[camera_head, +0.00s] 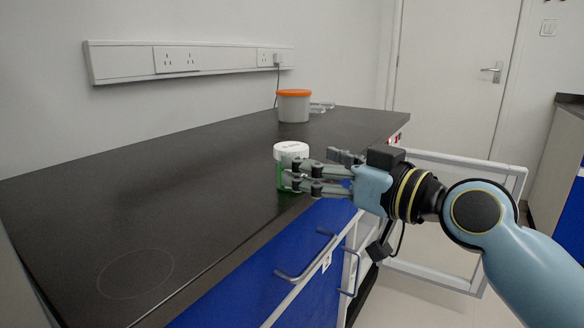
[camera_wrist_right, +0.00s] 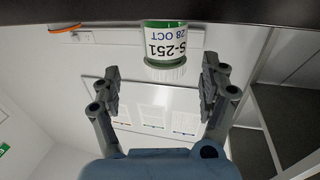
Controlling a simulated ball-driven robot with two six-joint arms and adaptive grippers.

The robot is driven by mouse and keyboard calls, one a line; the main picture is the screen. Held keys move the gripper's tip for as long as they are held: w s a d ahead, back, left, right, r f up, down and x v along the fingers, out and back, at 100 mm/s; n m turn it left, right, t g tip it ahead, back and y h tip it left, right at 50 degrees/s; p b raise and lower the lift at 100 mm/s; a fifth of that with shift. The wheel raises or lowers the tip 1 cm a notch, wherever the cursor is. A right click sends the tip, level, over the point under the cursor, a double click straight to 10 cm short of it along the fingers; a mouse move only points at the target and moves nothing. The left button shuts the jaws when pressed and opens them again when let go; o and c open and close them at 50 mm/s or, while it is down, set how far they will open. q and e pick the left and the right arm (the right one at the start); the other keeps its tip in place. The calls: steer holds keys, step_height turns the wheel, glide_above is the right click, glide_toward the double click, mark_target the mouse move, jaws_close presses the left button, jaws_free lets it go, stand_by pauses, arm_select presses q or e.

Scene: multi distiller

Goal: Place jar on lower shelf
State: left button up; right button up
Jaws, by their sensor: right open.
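A small jar with a white lid (camera_head: 291,151) and a green and white label stands upright on the dark counter (camera_head: 150,190), near its front edge. My right gripper (camera_head: 290,178) is open at the jar, with its fingers reaching across the jar's lower body in the head view. In the right wrist view, which is upside down, the jar (camera_wrist_right: 165,45) lies between the two open fingers (camera_wrist_right: 160,85), with visible gaps on both sides. A shelved cabinet (camera_wrist_right: 283,118) shows at the right of that view. My left gripper is out of view.
An orange-lidded grey tub (camera_head: 294,106) stands at the far end of the counter. Blue drawers with handles (camera_head: 305,262) are below the front edge. A pale-framed door (camera_head: 440,285) stands open beyond my right arm. The counter's left part is clear.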

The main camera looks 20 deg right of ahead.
mark_target(291, 146)
steer(key=x, duration=0.3)
steer(key=r+x, duration=0.1)
steer(key=x, duration=0.1)
steer(key=shift+s+a, duration=0.1)
steer(key=shift+a, duration=0.25)
steer(key=c, duration=1.4)
steer(key=shift+r+p, duration=0.3)
steer(key=shift+r, duration=0.2)
steer(key=shift+c, duration=0.3)
steer(key=r, duration=0.2)
steer(key=r+p, duration=0.1)
steer(key=shift+s+d+r, duration=0.15)
steer(key=shift+d+r, duration=0.05)
steer(key=shift+r, duration=0.2)
steer(key=s+d+r+p, duration=0.1)
steer(key=s+d+r, duration=0.1)
steer(key=s+d+r+p, duration=0.2)
steer(key=s, duration=0.1)
steer(key=s+d+r+p, duration=0.2)
steer(key=s, duration=0.1)
steer(key=shift+d, duration=0.35)
steer(key=shift+n+g+y, duration=0.3)
steer(key=shift+n+y, duration=0.1)
steer(key=shift+y, duration=0.2)
steer(key=shift+s+a+f+p, duration=0.15)
steer(key=shift+s+a+f, duration=0.55)
steer(key=shift+s+f, duration=0.25)
steer(key=shift+s+a+f+p, duration=0.15)
steer(key=shift+s+a+f, duration=0.55)
steer(key=shift+s+f, duration=0.25)
